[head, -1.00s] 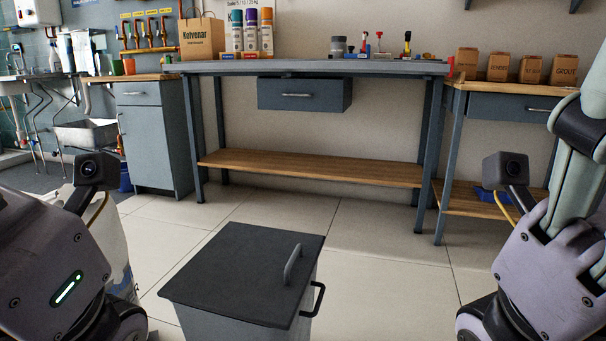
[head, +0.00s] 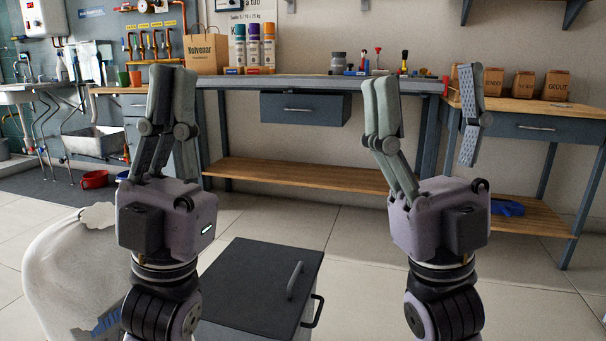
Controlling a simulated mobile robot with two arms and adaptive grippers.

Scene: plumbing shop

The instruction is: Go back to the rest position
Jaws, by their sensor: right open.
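My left gripper (head: 172,75) stands upright at left centre in the head view, fingers pointing up. Its two fingers overlap from this angle, so I cannot tell whether they are apart, and I see nothing held. My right gripper (head: 426,76) also points up, at right centre. Its fingers are wide apart with nothing between them. Both grippers show in front of the workbench (head: 300,79), apart from each other.
A grey bin with a dark lid (head: 255,285) stands on the floor between my arms. A white sack (head: 70,275) is at lower left. A red bucket (head: 95,180) is near the sink (head: 95,141). A wooden-topped side table (head: 560,114) stands right.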

